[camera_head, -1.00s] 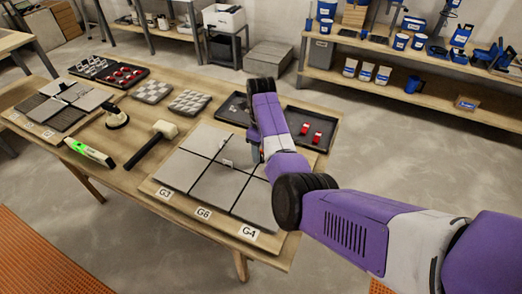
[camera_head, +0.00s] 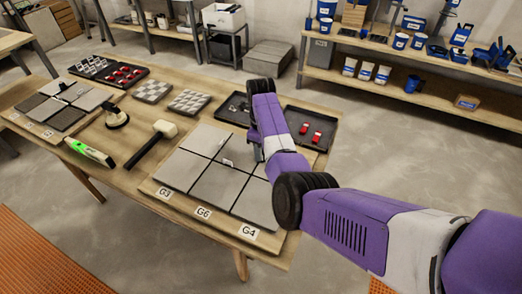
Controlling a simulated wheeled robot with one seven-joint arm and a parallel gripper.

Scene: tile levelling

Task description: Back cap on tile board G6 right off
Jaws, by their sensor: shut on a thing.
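The tile board (camera_head: 150,187), labelled G3, G6 and G4 along its front edge, lies on the near right part of the table. It carries grey tiles with dark joints. A small pale clip (camera_head: 228,162) stands on a joint near the middle of the board, and no red cap shows on it. My gripper (camera_head: 258,154) is low over the back right of the board, right of that clip. It is shut on a cap, but my own arm largely hides the fingertips and the cap. The exact contact there cannot be seen.
A dark tray (camera_head: 332,142) behind the board holds two red caps (camera_head: 317,137). Another dark tray (camera_head: 224,115) is partly behind my arm. A mallet (camera_head: 160,135), a green level (camera_head: 88,151) and a suction cup (camera_head: 117,118) lie to the left.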

